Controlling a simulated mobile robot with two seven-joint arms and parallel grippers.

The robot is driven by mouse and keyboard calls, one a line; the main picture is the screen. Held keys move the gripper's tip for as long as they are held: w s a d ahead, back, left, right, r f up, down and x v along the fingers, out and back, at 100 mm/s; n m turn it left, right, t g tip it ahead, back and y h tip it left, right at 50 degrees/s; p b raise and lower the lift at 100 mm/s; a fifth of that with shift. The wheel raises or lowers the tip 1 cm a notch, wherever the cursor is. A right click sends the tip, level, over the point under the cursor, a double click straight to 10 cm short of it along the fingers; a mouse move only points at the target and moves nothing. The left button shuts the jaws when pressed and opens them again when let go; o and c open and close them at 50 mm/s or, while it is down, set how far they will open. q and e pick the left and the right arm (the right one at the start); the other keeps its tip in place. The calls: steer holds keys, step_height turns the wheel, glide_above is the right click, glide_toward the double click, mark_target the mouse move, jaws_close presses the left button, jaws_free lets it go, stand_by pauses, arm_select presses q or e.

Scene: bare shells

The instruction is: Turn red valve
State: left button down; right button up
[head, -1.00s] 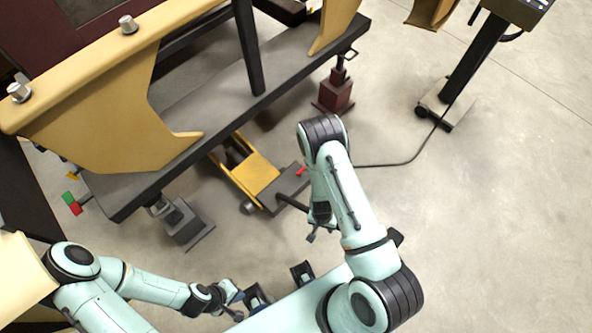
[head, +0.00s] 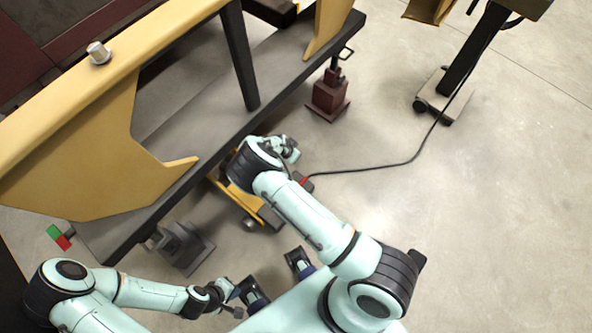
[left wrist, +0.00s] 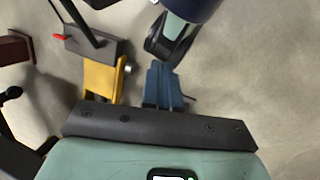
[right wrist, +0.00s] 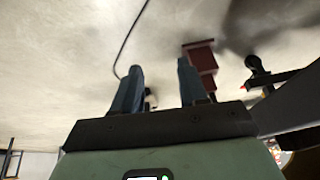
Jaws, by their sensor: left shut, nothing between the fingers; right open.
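A small red part (head: 304,181), which looks like the valve, sits at the end of the dark block on the yellow floor jack (head: 240,196), where a black hose meets it. The red part also shows at upper left in the left wrist view (left wrist: 60,36). My right forearm hides much of the jack in the head view. My right gripper (right wrist: 158,88) is open and empty; its hand shows partly beyond my elbow, above the red part in the picture. A red spot (right wrist: 243,87) shows right of its fingers. My left gripper (left wrist: 163,85) is shut and empty, low in the head view.
A long dark frame with yellow brackets (head: 70,170) stands over the jack. A dark red support stand (head: 328,95) and a grey one (head: 180,247) are under it. A wheeled post (head: 440,95) is at right. A red-green piece (head: 60,237) is left. Floor at right is clear.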

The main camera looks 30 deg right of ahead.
arm_select(q)
steer(key=w+a+f+n+t+y+b, duration=0.1)
steer(key=w+a+f+b, duration=0.25)
steer(key=f+b, duration=0.6)
steer(key=w+a+f+t+y+b, duration=0.15)
steer(key=w+f+b, duration=0.25)
steer(key=f+b, duration=0.55)
arm_select(e)
steer(key=shift+g, duration=0.4)
steer(key=d+f+b, duration=0.1)
steer(key=f, duration=1)
steer(key=d+f+b, duration=0.1)
steer(key=d+f, duration=0.1)
steer(key=f, duration=0.9)
steer(key=s+d+f+b, duration=0.1)
steer(key=f, duration=1)
steer(key=shift+d+f, duration=0.3)
steer(key=shift+f, duration=0.05)
arm_select(q)
steer(key=s+a+f+g+h, duration=0.1)
steer(key=s+f+g, duration=0.2)
steer(key=s+f, duration=0.4)
steer(key=shift+s+n, duration=0.3)
steer(key=shift+s, duration=0.85)
arm_select(e)
steer(key=shift+w+d+f, duration=0.15)
steer(key=shift+d+f, duration=0.1)
steer(key=shift+f, duration=0.3)
arm_select(q)
steer(key=shift+a, duration=0.1)
